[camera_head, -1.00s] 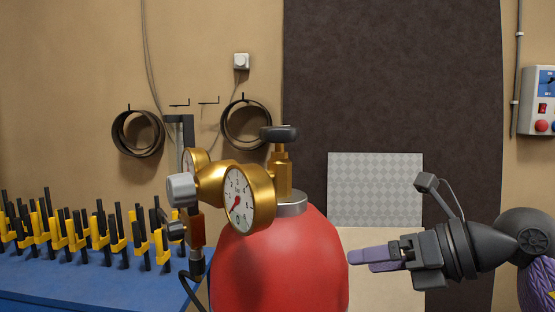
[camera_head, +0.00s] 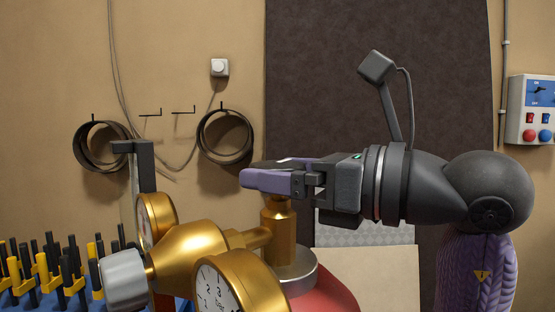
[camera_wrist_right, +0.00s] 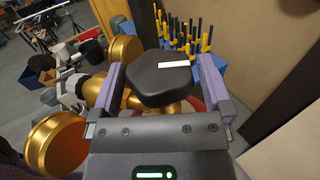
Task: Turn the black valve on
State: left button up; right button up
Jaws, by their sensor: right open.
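The black valve (camera_wrist_right: 160,82) is a dark knob with a white mark on top, seen in the right wrist view. My right gripper (camera_head: 264,176) is at the valve's height above the brass stem (camera_head: 278,228). In the wrist view its purple fingers (camera_wrist_right: 160,70) stand open on both sides of the knob, with narrow gaps. In the head view the fingers hide the knob. The red cylinder (camera_head: 335,300) shows only at its top, below a grey collar. My left gripper is not in view.
A brass regulator with a gauge (camera_head: 240,288) and a grey knob (camera_head: 124,280) sticks out left of the stem. Yellow and black clamps (camera_head: 45,272) stand at the lower left. A control box (camera_head: 532,110) hangs on the wall at right.

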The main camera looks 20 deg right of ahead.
jog(key=shift+w+a, duration=0.3)
jog(key=shift+a, duration=0.05)
jog(key=c, duration=1)
